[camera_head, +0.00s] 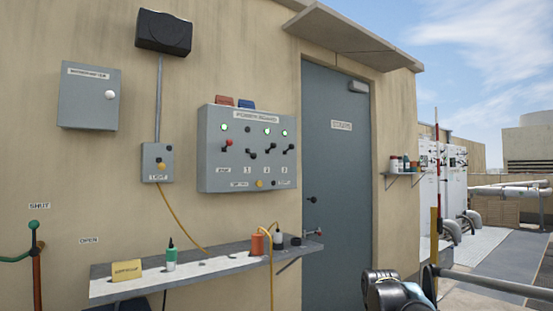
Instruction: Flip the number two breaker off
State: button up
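The grey power board (205,160) hangs on the beige wall left of the door. It carries a red-handled lever (227,144) on the left and three black-handled levers above labels 1, 2 and 3. The number two breaker (271,147) has its handle tilted up, with a green lamp (267,131) lit above it. Number one's handle (252,155) points down and its lamp looks dark. Number three's handle (291,147) is tilted up under a green lamp. A dark rounded part of my arm shows at the bottom right. I cannot make out my gripper's fingers.
A shelf (220,264) below the board holds a green bottle (171,256), an orange container (258,243) and other items, with a yellow cable. A light switch box (157,162) is left of the board. A grey door (335,200) stands right of it.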

aim_at(273, 145)
jog(key=z, duration=1)
jog(key=k, duration=1.25)
jog(key=u, duration=1.2)
jog(key=i, duration=1)
